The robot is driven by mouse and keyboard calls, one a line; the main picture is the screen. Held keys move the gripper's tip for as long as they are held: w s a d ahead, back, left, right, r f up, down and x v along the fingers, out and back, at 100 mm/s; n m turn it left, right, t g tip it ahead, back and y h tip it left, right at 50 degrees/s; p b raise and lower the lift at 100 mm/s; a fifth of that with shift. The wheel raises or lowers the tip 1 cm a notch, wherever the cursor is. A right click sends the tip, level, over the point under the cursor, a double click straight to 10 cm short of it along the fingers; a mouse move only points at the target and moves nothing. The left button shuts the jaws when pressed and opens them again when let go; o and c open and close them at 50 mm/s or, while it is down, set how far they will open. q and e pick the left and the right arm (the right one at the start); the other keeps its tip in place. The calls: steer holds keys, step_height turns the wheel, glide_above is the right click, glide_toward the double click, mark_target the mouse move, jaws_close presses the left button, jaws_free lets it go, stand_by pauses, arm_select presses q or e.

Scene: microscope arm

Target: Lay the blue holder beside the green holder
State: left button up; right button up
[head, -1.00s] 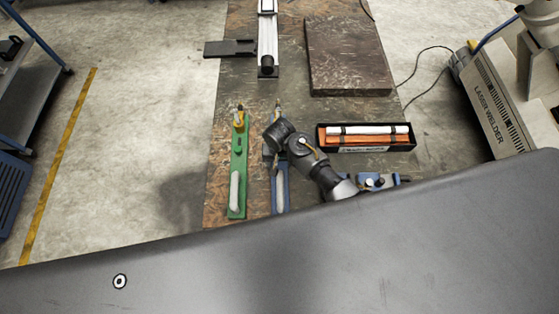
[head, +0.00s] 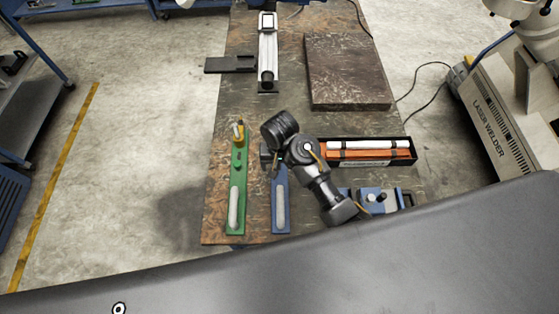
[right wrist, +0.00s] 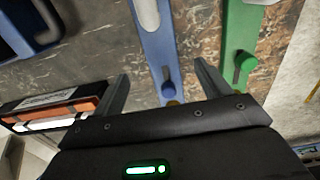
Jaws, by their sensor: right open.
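The green holder (head: 237,190) lies lengthwise near the left edge of the table. The blue holder (head: 281,200) lies to its right, roughly parallel, with a strip of bare table between them. Both also show in the right wrist view, the blue holder (right wrist: 157,50) left of the green holder (right wrist: 240,40). My right gripper (head: 270,158) is over the far end of the blue holder and hides that end in the head view. In the right wrist view its two fingers (right wrist: 160,85) stand apart on either side of the blue holder's end. My left gripper is not in view.
A black tray (head: 408,160) with orange and white rods sits right of my right arm. A blue fixture (head: 375,200) lies nearer. A dark slab (head: 348,70) and a rail device (head: 268,55) are farther back. The laser welder (head: 505,130) stands at the right.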

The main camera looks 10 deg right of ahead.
steer(key=shift+r, duration=1.55)
steer(key=shift+f, duration=0.1)
